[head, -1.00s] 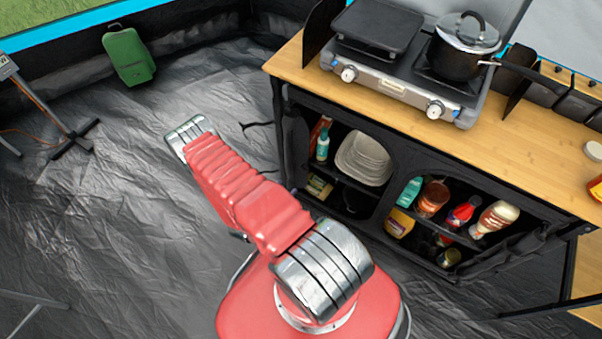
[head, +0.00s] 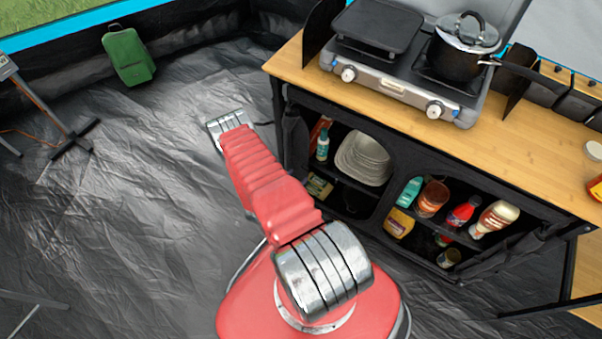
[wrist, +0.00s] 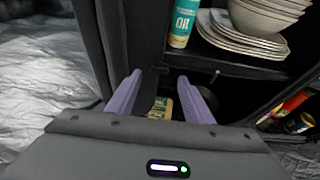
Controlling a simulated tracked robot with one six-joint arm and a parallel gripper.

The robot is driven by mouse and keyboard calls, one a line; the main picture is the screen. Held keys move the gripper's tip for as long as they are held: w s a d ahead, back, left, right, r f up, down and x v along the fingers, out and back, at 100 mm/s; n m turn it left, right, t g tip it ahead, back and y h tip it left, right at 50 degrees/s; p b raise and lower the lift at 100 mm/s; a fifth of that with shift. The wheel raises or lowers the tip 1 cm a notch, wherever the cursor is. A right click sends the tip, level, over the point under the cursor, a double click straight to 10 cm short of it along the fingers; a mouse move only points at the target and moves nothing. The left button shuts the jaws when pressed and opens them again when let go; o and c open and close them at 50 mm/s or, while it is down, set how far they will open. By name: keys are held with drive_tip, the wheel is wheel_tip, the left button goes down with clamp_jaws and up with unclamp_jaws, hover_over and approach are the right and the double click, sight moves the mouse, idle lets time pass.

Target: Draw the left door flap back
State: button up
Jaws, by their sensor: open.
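The kitchen cabinet (head: 375,222) is black fabric with a wooden top. The left door flap (head: 292,135) looks like a dark, narrow bunch of cloth at the left edge of the left opening, which shows its shelves. In the wrist view, dark upright cloth (wrist: 130,40) stands at the opening's left side, just beyond my left finger; I cannot tell flap from frame there. My gripper (wrist: 162,92) is open, with its two purple fingers apart and pointing at the lower left part of the opening. I see nothing clearly held. My arm hides the gripper in the head view.
Bowls and plates (head: 362,158) and a green-white bottle (wrist: 183,22) stand on the left compartment's upper shelf. A yellow pack (wrist: 160,107) lies below. A stove (head: 400,85) with a pot (head: 462,62) is on top.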

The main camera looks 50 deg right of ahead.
sight(304, 169)
drive_tip(key=shift+x, duration=2.45)
drive_tip(key=shift+c, duration=0.2)
clamp_jaws()
